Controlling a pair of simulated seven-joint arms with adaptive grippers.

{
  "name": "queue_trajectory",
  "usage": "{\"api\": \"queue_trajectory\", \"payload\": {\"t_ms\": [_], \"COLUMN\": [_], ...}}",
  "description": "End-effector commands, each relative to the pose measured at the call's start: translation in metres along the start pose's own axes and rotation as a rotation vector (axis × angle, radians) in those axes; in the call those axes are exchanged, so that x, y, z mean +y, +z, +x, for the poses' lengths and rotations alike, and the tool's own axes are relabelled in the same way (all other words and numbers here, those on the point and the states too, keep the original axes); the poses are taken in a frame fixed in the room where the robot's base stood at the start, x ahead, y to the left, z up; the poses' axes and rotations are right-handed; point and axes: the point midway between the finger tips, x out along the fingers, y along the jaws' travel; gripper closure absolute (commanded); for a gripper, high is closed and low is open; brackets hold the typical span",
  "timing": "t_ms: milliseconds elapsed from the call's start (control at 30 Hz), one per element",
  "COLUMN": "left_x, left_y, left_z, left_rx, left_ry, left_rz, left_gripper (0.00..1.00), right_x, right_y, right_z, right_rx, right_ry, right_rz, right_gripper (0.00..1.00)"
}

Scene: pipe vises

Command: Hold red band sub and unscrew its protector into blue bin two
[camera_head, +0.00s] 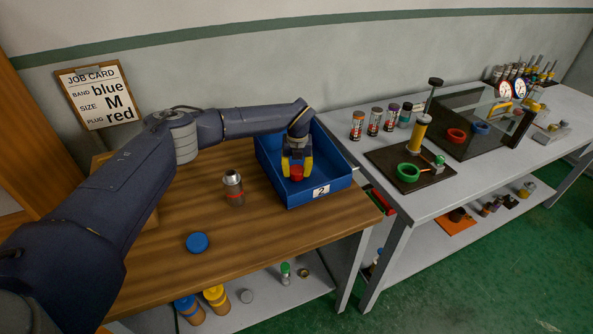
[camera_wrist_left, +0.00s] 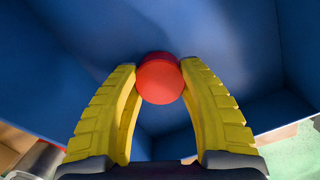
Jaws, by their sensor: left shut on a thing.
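The red band sub (camera_head: 234,190) stands upright on the wooden table, a grey metal cylinder with a red band and a bare, narrower top. My left gripper (camera_head: 297,172) is over the blue bin two (camera_head: 321,190), its yellow fingers shut on a red protector (camera_head: 297,174). In the left wrist view the red protector (camera_wrist_left: 160,79) sits between the fingertips (camera_wrist_left: 160,80), with the blue bin walls behind it. I cannot tell whether the protector touches the bin floor. My right gripper is not in view.
A blue cap (camera_head: 197,242) lies on the wooden table in front of the sub. A grey bench (camera_head: 450,190) to the right holds several banded cylinders, a green ring vise (camera_head: 408,172) and a clear-sided box. A job card (camera_head: 95,95) hangs on the wall.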

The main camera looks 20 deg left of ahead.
Motion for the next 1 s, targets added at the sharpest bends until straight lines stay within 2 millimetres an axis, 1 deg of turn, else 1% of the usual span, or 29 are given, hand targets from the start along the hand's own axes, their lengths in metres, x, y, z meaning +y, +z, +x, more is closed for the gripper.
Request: {"api": "queue_trajectory", "payload": {"t_ms": [133,167,333,667,767,867,1000], "left_x": [0.000,0.000,0.000,0.000,0.000,0.000,0.000], "left_y": [-0.001,-0.001,0.000,0.000,0.000,0.001,0.001], "left_z": [0.003,0.003,0.003,0.000,-0.009,-0.024,-0.050], "left_rx": [0.001,0.000,0.000,0.000,0.000,-0.002,-0.002], "left_ry": [0.000,0.000,0.000,0.000,-0.001,-0.002,-0.002], "left_rz": [0.000,0.000,0.000,0.000,0.000,0.001,0.001], "left_gripper": [0.94,0.57,0.37,0.37,0.37,0.37,0.37], "right_x": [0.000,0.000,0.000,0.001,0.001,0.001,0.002], "right_y": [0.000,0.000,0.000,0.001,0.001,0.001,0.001], "right_z": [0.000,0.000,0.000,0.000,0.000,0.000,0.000], "right_rx": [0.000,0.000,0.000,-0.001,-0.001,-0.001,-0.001], "right_ry": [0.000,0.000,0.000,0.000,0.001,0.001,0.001], "right_rz": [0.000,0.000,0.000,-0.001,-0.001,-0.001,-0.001], "right_gripper": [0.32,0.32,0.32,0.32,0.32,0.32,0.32]}}
